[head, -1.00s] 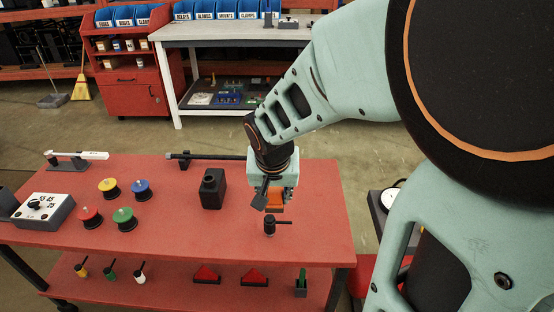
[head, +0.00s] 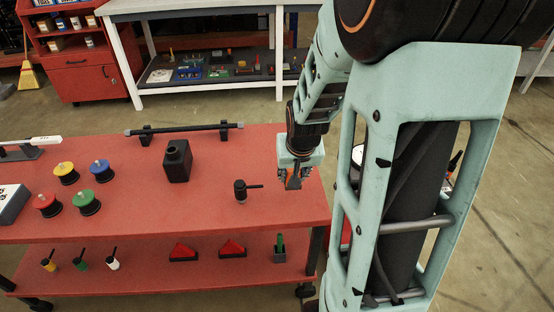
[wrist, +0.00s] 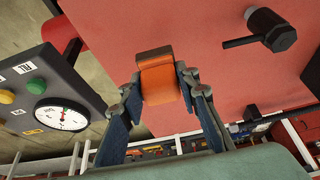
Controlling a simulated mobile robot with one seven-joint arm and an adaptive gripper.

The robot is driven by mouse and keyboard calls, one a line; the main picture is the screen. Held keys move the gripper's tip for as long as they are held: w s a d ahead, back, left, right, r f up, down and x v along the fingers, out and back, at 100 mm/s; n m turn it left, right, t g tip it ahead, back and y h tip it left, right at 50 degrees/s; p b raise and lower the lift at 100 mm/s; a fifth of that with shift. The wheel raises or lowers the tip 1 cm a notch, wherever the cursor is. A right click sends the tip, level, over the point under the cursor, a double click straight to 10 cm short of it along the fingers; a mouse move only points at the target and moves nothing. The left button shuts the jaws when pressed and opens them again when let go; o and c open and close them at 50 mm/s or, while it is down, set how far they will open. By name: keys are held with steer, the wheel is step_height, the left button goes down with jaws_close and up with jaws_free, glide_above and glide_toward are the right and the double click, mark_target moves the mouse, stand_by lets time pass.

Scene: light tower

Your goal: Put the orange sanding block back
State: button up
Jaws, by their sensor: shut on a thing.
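The orange sanding block (wrist: 160,82) is held between the two fingers of my gripper (wrist: 160,95) in the wrist view. In the head view my gripper (head: 294,178) is above the right end of the red table (head: 225,208), with a little of the orange block (head: 293,182) showing at its fingers. The gripper is shut on the block. The block appears raised off the tabletop; its exact height is hard to tell.
A black handled tool (head: 241,191) stands left of my gripper. A black bottle-like block (head: 177,161), colored spools (head: 87,201) and a rod on stands (head: 187,130) are farther left. A gauge panel (wrist: 58,115) shows in the wrist view. A grey-topped bench (head: 200,8) stands behind.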

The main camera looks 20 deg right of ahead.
steer(key=shift+d+f, duration=0.35)
steer(key=shift+f, duration=0.05)
steer(key=shift+f+b, duration=0.65)
steer(key=shift+f, duration=0.9)
steer(key=shift+f, duration=0.2)
steer(key=o, duration=1)
steer(key=shift+r, duration=0.15)
steer(key=shift+r, duration=0.25)
steer(key=p+v, duration=0.4)
steer(key=v, duration=0.7)
steer(key=shift+s+r, duration=0.2)
steer(key=shift+r, duration=0.1)
